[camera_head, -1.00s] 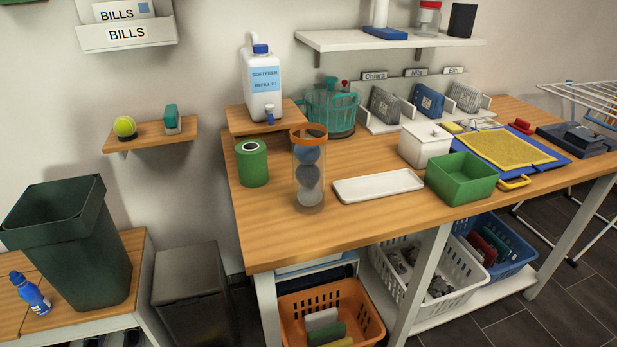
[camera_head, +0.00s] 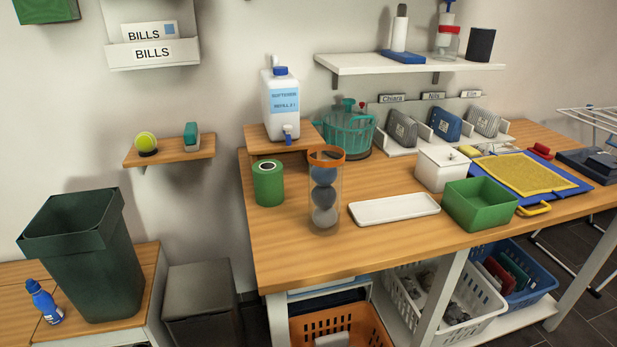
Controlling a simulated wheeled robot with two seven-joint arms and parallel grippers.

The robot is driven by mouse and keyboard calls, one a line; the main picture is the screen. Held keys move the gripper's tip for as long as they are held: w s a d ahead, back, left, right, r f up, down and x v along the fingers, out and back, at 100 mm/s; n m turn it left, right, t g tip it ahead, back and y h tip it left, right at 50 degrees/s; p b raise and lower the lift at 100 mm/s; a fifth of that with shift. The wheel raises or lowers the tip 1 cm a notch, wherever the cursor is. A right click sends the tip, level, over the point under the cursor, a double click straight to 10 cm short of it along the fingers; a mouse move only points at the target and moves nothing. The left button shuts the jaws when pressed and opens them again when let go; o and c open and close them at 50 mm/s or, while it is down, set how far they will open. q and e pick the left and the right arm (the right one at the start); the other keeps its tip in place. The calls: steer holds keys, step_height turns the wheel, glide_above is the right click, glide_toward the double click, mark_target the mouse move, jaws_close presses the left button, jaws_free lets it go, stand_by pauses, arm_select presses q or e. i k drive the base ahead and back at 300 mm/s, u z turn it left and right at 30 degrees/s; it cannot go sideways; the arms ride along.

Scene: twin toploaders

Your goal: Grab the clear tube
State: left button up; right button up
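The clear tube (camera_head: 325,192) stands upright on the wooden table near its left front part. It has an orange rim at the top, and several grey-blue balls are stacked inside it. A green cylinder (camera_head: 268,184) stands to its left, and a white tray (camera_head: 394,209) lies just to its right. Neither of my grippers shows in the head view.
A raised wooden stand with a white softener jug (camera_head: 281,104) and a teal basket (camera_head: 349,134) are behind the tube. A green box (camera_head: 479,205) and a white lidded box (camera_head: 441,169) stand to the right. The table's front left is clear.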

mark_target(325, 179)
steer(key=u, duration=2.05)
steer(key=i, duration=0.8)
steer(key=z, duration=1.6)
